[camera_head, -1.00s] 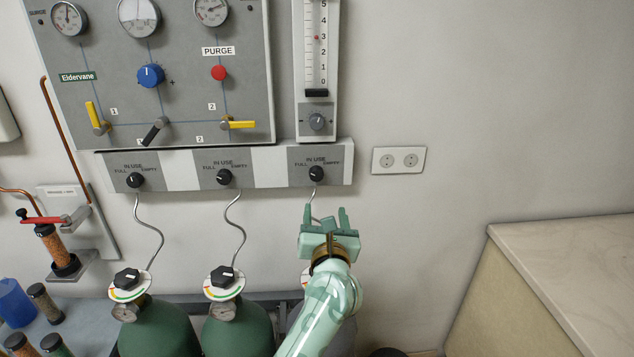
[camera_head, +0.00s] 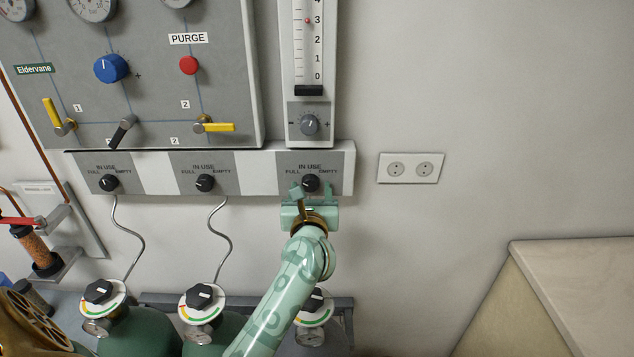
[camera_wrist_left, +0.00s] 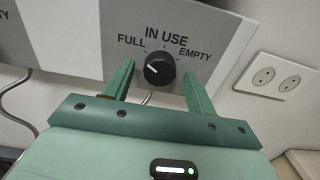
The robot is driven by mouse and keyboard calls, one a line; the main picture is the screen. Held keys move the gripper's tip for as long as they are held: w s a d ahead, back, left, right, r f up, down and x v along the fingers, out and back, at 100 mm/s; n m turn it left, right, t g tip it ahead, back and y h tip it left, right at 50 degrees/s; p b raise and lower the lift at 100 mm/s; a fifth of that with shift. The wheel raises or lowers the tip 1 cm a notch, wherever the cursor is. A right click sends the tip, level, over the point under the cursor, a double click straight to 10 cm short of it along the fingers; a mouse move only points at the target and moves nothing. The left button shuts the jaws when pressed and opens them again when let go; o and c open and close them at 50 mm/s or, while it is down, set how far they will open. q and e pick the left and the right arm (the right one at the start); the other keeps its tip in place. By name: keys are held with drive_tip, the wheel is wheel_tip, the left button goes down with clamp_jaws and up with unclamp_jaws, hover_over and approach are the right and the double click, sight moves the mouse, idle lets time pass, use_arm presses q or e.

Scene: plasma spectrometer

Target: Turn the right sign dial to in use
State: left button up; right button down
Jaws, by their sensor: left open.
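The right sign dial (camera_head: 311,183) is a black round knob on the right grey plate (camera_head: 290,161) of the sign strip, under the words FULL, IN USE and EMPTY. In the left wrist view the dial (camera_wrist_left: 159,69) shows a pale mark that appears to point left, toward the FULL side. My left gripper (camera_head: 312,190) is open, its green fingers reaching up from below on either side of the dial. The wrist view shows gaps between the dial and both fingers of the left gripper (camera_wrist_left: 158,72). My right gripper is not in view.
Two similar dials, the middle one (camera_head: 205,183) and the left one (camera_head: 109,183), sit on the same strip. A flowmeter (camera_head: 308,124) hangs just above the right dial. A wall socket (camera_head: 410,168) is to the right. Gas cylinders (camera_head: 140,331) stand below.

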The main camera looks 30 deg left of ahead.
use_arm(q)
drive_tip(key=shift+s+r, duration=0.1)
drive_tip(key=c, duration=1)
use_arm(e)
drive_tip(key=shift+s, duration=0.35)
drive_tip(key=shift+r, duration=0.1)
use_arm(q)
drive_tip(key=shift+r+m+p, duration=0.15)
drive_tip(key=shift+m+p, duration=0.45)
drive_tip(key=shift+p, duration=0.1)
drive_tip(key=m+p, duration=0.6)
drive_tip(key=p, duration=0.1)
drive_tip(key=shift+r+m, duration=0.1)
drive_tip(key=shift+m, duration=0.3)
drive_tip(key=shift+f+m+p, duration=0.2)
drive_tip(key=shift+m+p, duration=1.75)
drive_tip(key=shift+m, duration=0.05)
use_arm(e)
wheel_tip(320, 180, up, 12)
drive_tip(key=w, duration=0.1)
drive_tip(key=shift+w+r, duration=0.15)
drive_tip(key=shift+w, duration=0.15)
use_arm(q)
drive_tip(key=shift+a, duration=0.1)
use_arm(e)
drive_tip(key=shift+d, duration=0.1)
